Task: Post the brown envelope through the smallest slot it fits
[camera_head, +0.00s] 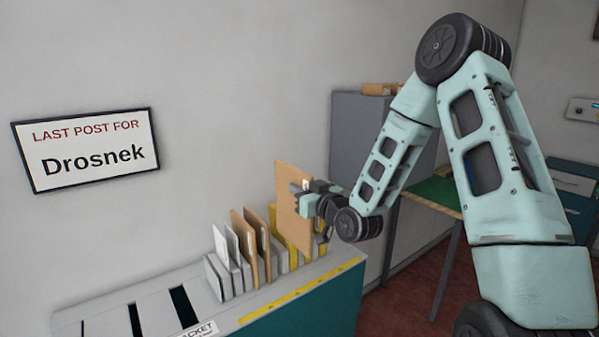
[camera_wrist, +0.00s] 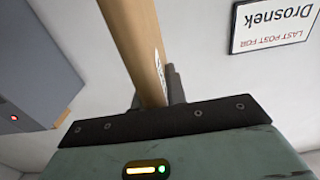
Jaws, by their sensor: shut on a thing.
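A brown envelope (camera_head: 292,205) is held upright by my gripper (camera_head: 305,200), above the right end of the counter. My gripper is shut on it, and the envelope also shows edge-on in the wrist view (camera_wrist: 143,45). The fingertips are partly hidden behind the envelope. Dark slots (camera_head: 183,306) open in the counter top at the lower left. They differ in width, and the leftmost ones are cut off or seen at a shallow angle.
A rack (camera_head: 217,279) holds several upright envelopes, white, brown and yellow, just left of my gripper. A yellow strip (camera_head: 300,291) runs along the counter's front edge. A sign (camera_head: 88,148) reading "LAST POST FOR Drosnek" hangs on the wall. A grey cabinet (camera_head: 358,135) stands behind my arm.

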